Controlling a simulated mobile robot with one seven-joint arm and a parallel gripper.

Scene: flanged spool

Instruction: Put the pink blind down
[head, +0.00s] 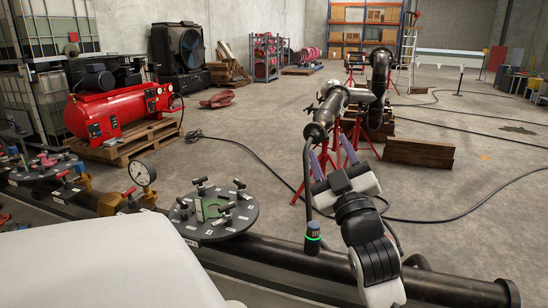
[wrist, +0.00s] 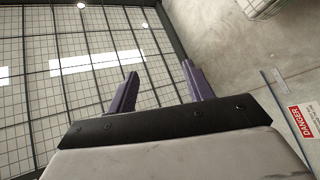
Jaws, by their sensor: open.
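My gripper (head: 319,158) is raised at the centre of the head view, with its two purple fingers apart. In the wrist view the gripper (wrist: 160,72) is open, with nothing between the fingers. A small pink piece (head: 45,160), perhaps the pink blind, shows on the round flanged plate (head: 38,174) at the far left. It is too small to tell its shape or exactly how it rests. My gripper is well to the right of it and apart from it. The wrist view does not show the pink piece.
A pressure gauge (head: 142,173) stands between the plates. A dark pipe (head: 450,287) runs along the front. Red stands (head: 345,150) hold piping behind my gripper. Cables cross the open floor at right.

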